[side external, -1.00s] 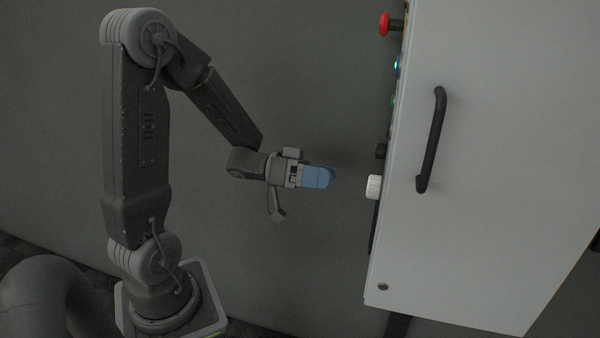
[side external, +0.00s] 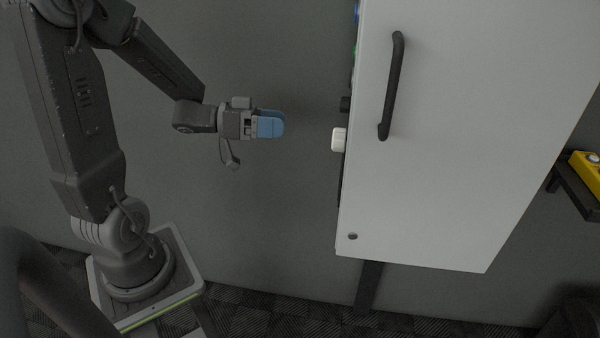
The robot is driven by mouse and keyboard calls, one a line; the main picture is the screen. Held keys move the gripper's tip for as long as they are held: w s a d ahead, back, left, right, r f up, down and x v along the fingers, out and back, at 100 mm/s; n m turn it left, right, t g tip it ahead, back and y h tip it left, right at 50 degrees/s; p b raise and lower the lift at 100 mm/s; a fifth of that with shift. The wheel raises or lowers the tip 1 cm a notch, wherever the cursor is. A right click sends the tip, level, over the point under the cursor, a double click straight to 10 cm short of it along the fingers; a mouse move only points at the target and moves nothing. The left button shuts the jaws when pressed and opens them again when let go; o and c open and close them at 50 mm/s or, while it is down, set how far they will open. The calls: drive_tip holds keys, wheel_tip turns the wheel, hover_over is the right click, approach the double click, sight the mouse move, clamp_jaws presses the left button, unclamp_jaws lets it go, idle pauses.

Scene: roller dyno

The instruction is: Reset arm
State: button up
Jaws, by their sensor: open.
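My gripper (side external: 270,125) has blue fingers and points right, toward the control face of a white cabinet (side external: 455,140). It is level with a white knob (side external: 339,139) on that face, with a clear gap between them. The fingers overlap from this side, so the space between them is hidden. I see nothing held in them.
A dark knob (side external: 346,104) sits above the white knob, with blue and green buttons higher up. A black handle (side external: 391,86) stands out from the cabinet's side. A yellow box (side external: 585,168) rests on a dark shelf at the right. The space below my gripper is clear.

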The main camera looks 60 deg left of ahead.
drive_tip(key=w+a+r+n+t+y, duration=0.1)
drive_tip(key=w+r+n+t+y, duration=0.2)
drive_tip(key=y, duration=0.5)
drive_tip(key=s+d+g, duration=0.5)
drive_tip(key=s, duration=0.3)
drive_tip(key=s+d+g+y, duration=0.1)
drive_tip(key=s+d+g, duration=0.4)
drive_tip(key=s+g, duration=0.1)
drive_tip(key=shift+s+d+y, duration=0.3)
drive_tip(key=shift+s, duration=0.55)
